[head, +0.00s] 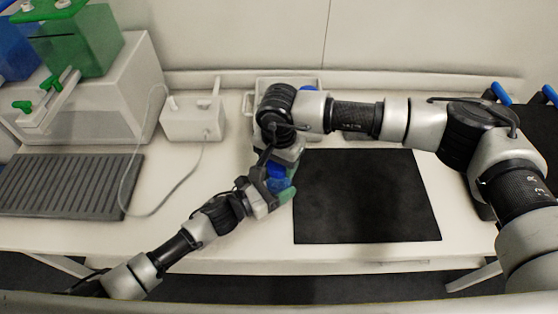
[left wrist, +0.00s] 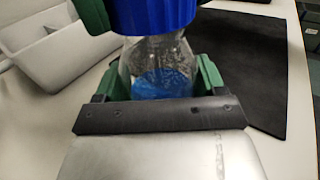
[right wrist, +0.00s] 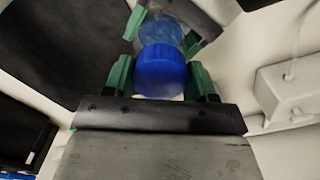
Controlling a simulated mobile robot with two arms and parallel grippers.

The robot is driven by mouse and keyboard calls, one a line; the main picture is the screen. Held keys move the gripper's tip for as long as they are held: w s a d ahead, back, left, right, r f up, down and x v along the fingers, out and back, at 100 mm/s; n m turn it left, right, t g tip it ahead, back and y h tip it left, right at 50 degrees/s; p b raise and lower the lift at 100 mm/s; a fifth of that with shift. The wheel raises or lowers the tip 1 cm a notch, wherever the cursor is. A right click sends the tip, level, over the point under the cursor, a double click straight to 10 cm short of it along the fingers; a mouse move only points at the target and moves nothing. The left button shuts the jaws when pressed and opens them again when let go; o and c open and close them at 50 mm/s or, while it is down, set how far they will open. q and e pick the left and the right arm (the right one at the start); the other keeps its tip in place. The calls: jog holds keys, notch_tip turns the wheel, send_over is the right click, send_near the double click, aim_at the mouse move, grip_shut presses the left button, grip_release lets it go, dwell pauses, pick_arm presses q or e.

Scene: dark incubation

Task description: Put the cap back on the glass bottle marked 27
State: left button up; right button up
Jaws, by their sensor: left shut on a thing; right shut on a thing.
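A clear glass bottle (left wrist: 150,62) with blue liquid is held between the green fingers of my left gripper (left wrist: 158,82). A blue cap (right wrist: 161,68) sits at the bottle's mouth, between the green fingers of my right gripper (right wrist: 162,80). The cap also shows at the top of the left wrist view (left wrist: 158,12). In the head view the two grippers meet at the bottle, left of the black mat, and mostly hide it. I cannot read a number on the bottle, and cannot tell whether the cap is fully seated.
A black mat (head: 365,195) lies bare on the white bench right of the grippers. A white tray (head: 310,82) is behind my right wrist. A small white device (head: 193,120) with a cable, a grey ribbed plate (head: 70,186) and a machine with a green block (head: 85,45) stand left.

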jog(key=m, duration=1.5)
jog(key=shift+m, duration=0.4)
jog(key=m, duration=1.4)
jog(key=shift+f, duration=0.1)
jog(key=o, duration=1)
